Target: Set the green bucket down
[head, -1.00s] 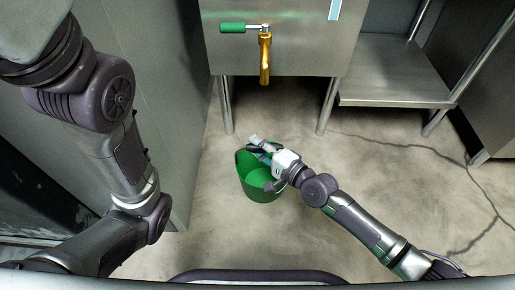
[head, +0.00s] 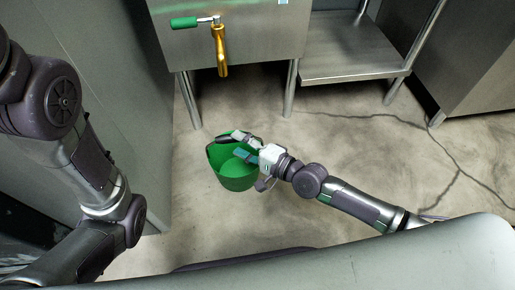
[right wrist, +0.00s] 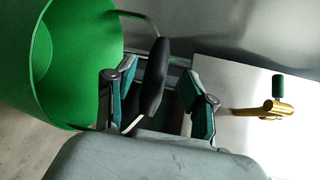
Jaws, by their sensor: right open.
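The green bucket (head: 238,179) is upright below the sink unit in the head view; I cannot tell for certain whether its base touches the floor. It fills the left of the right wrist view (right wrist: 85,50). My right gripper (head: 241,146) is at the bucket's rim, coming in from the right. In the right wrist view its two fingers (right wrist: 158,98) are spread. The bucket's black handle grip (right wrist: 154,78) shows between them, with a gap to the right finger. My left gripper is out of view; only links of the left arm show.
A steel unit (head: 235,45) on legs stands behind the bucket, with a golden tap (head: 220,55) and green lever (head: 184,23). A steel shelf (head: 350,60) is at the back right. A grey cabinet wall is on the left. Concrete floor (head: 340,135) is clear around the bucket.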

